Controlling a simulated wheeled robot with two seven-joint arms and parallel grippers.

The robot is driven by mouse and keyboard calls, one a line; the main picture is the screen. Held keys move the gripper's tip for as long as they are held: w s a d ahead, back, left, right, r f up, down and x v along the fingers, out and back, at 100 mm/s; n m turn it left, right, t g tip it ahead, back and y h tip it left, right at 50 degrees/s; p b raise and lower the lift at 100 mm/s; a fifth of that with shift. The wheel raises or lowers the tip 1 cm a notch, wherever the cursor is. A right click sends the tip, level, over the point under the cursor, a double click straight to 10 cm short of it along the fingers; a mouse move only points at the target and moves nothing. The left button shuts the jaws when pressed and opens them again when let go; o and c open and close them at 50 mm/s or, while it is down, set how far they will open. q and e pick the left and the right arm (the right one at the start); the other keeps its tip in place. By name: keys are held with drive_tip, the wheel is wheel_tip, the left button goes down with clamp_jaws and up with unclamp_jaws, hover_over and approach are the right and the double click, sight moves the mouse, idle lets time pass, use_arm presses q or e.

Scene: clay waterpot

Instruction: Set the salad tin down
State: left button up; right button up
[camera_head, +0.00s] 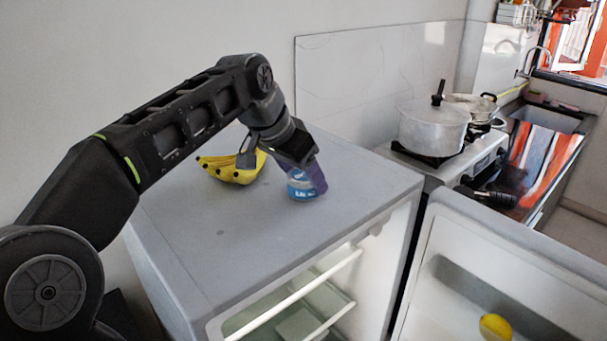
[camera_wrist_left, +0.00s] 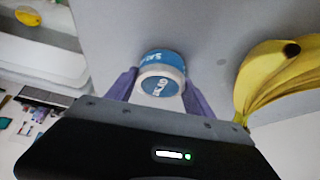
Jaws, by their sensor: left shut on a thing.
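The salad tin (camera_head: 299,187) is a small blue can with a pale lid and white lettering, at the top of the fridge in the head view. My left gripper (camera_head: 312,176) comes down over it, its purple fingers shut on it. In the left wrist view the tin (camera_wrist_left: 161,80) sits between the two fingers of the left gripper (camera_wrist_left: 160,92). The tin is close to the grey fridge top (camera_head: 215,260); I cannot tell whether it touches. My right gripper is not in view.
A bunch of bananas (camera_head: 232,168) lies on the fridge top left of the tin. The front of the top is clear. The fridge door (camera_head: 510,245) stands open, with a lemon (camera_head: 495,327) in it. A pot (camera_head: 432,128) stands on the stove behind.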

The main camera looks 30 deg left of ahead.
sight(292, 181)
use_arm(q)
drive_tip(key=o, duration=1.1)
drive_tip(key=shift+f, duration=0.15)
drive_tip(key=o, duration=0.5)
drive_tip(key=shift+r, duration=0.2)
drive_tip(key=v, duration=0.6)
drive_tip(key=shift+b, duration=0.3)
drive_tip(key=p+v, duration=0.4)
drive_tip(key=v, duration=0.2)
drive_tip(key=shift+d, duration=0.1)
